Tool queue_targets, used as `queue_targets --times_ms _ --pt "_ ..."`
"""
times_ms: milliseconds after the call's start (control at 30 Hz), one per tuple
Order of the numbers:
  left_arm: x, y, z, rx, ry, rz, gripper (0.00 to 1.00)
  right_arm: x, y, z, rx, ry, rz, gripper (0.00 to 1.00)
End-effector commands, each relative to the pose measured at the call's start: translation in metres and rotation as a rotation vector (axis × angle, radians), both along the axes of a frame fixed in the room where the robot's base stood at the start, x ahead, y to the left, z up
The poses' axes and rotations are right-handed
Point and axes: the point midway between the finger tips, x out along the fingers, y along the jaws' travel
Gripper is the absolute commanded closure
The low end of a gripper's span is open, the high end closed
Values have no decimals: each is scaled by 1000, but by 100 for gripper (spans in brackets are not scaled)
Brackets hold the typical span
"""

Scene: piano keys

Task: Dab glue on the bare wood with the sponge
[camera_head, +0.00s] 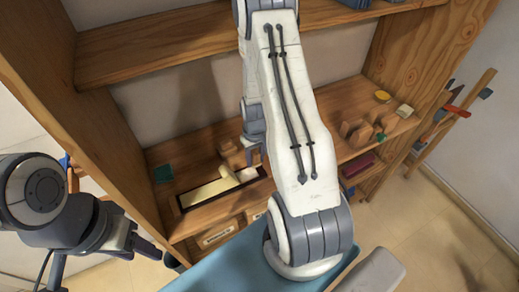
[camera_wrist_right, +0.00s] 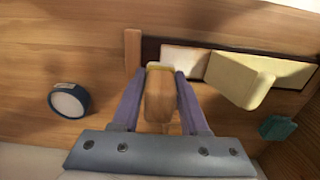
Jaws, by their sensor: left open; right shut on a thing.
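My right gripper (camera_wrist_right: 160,85) is shut on a wooden-handled sponge (camera_wrist_right: 160,105) with a yellowish edge at its far end. In the head view my right gripper (camera_head: 251,150) is over the shelf, partly hidden by my arm. Just beyond the sponge in the wrist view lies a dark tray (camera_wrist_right: 218,47) with a pale, whitish strip (camera_wrist_right: 184,60) and a larger cream piece (camera_wrist_right: 240,80). I cannot tell which part is bare wood, or whether the sponge touches anything. My left gripper (camera_head: 110,262) is open and empty, away from the shelf at lower left.
A round blue container (camera_wrist_right: 69,101) with a pale top stands on the shelf. A teal block (camera_wrist_right: 278,128) is near the tray. Wooden blocks (camera_head: 357,131) and a yellow round item (camera_head: 382,96) stand at the right. Upright shelf sides bound the space.

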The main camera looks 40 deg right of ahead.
Motion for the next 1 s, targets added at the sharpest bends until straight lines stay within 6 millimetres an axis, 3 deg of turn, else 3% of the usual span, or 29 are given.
queue_targets --times_ms 433,1000 --pt "0 0 35 0 -1 -6 50 3 6 44 0 0 9 100" --pt "0 0 37 1 0 -7 50 3 6 47 0 0 10 100"
